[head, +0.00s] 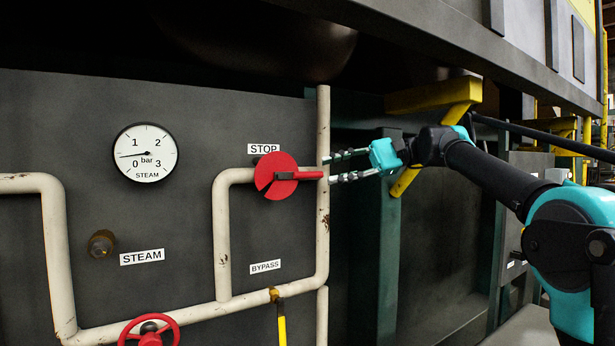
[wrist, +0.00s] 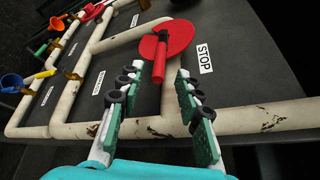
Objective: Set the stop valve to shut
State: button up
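The stop valve is a red disc (head: 272,176) with a red lever (head: 300,175), under a white STOP label (head: 264,148). The lever lies level, pointing right toward my gripper, along the short pipe run. In the wrist view the red disc (wrist: 178,38) and lever (wrist: 158,62) show ahead of the fingers. My gripper (head: 328,168) is open at the lever's right end, near the upright pipe. In the wrist view the lever's free end lies between the two fingertips of my gripper (wrist: 157,76), with gaps on both sides. I see no contact.
A cream upright pipe (head: 323,230) stands close to my fingertips. Below are a yellow lever (head: 282,322) hanging under the BYPASS label (head: 265,267) and a red handwheel (head: 148,338). A steam gauge (head: 146,153) reads low. A green post (head: 388,240) stands behind my gripper.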

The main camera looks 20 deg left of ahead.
aim_at(317, 173)
jog(key=x, duration=0.7)
jog(key=shift+s+a, duration=0.1)
jog(key=shift+c, duration=0.2)
grip_shut()
